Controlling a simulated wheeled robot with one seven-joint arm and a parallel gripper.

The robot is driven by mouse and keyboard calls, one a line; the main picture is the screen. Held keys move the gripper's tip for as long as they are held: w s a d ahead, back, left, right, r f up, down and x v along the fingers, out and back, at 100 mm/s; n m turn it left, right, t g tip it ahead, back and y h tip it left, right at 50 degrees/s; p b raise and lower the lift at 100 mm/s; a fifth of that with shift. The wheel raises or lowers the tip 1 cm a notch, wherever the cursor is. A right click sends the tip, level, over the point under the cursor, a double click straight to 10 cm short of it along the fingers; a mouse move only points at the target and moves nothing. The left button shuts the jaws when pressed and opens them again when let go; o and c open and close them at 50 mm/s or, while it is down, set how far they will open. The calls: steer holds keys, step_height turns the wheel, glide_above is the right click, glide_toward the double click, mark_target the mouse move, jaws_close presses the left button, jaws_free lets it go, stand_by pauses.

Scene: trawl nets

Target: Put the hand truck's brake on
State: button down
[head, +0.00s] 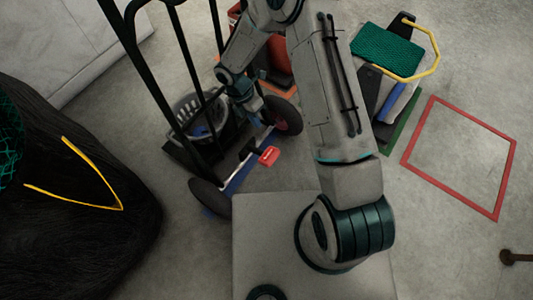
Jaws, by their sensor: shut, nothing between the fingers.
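The hand truck (153,75) has a tall black frame and stands left of my arm. Its wheels show at the near left (208,197) and the far right (284,116), joined by a low blue and pale axle bar (240,172). A small red pedal (269,156) on a dark lever sticks out from that bar towards me; it looks like the brake, but I cannot tell its setting. My gripper (256,118) is shut and empty, pointing down near the axle, beyond the pedal and apart from it. Its fingertips are small and partly lost against the dark wheel.
A grey basket (186,108) sits on the truck's base. A dark net heap with yellow cord (120,208) fills the left. Red bins (277,62) stand behind my arm. A green-topped item (387,47) with a yellow handle stands right, near an empty red floor outline (408,150).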

mark_target(269, 155)
steer(key=shift+s+a+f+n, duration=0.1)
steer(key=shift+a+f+n, duration=0.1)
steer(key=shift+f, duration=0.3)
steer(key=shift+s+a+f+n, duration=0.1)
steer(key=shift+f+n, duration=0.1)
steer(key=shift+f, duration=0.3)
steer(key=b+x, duration=0.5)
steer(key=x, duration=0.9)
steer(key=shift+a, duration=0.1)
steer(key=shift+s+f, duration=0.1)
steer(key=shift+s, duration=0.05)
